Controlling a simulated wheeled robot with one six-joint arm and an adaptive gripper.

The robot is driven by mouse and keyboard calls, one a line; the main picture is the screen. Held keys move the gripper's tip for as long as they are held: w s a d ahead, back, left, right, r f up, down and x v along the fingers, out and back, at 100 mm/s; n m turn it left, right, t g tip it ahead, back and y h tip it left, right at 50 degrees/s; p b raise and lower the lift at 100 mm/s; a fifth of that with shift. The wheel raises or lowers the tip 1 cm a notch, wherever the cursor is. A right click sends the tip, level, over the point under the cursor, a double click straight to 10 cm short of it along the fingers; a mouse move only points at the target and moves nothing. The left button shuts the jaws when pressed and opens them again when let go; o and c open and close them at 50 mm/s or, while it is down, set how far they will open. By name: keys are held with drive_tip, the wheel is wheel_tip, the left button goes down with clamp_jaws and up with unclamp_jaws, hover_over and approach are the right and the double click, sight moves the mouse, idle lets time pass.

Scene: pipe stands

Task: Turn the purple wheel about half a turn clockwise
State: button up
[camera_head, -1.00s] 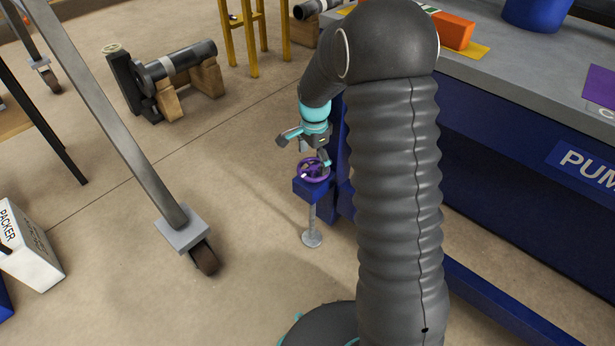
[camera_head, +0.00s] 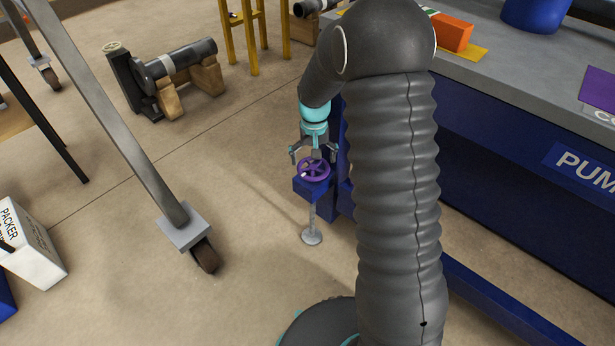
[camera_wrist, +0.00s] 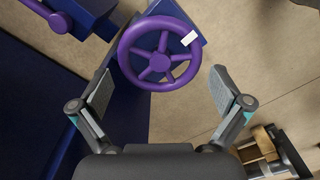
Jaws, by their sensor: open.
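The purple wheel (camera_head: 314,170) sits on a blue box (camera_head: 311,188) on a thin grey post beside the blue bench. In the wrist view the purple wheel (camera_wrist: 159,53) shows its spokes, with a white mark (camera_wrist: 189,38) on the upper right of its rim. My gripper (camera_head: 313,158) is just above and behind the wheel in the head view. In the wrist view my gripper (camera_wrist: 160,88) is open, its fingers spread wide to the left and right. The wheel lies beyond the fingertips, and nothing is between the pads.
The blue bench (camera_head: 480,160) with a grey top stands close on the right. A grey leg (camera_head: 110,110) on a caster is at left. A black pipe on wooden blocks (camera_head: 178,78) lies at the back. Floor left of the post is clear.

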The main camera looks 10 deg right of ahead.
drive_tip(key=shift+f+b, duration=0.7)
drive_tip(key=shift+f, duration=0.4)
drive_tip(key=c, duration=1)
drive_tip(key=shift+o, duration=0.2)
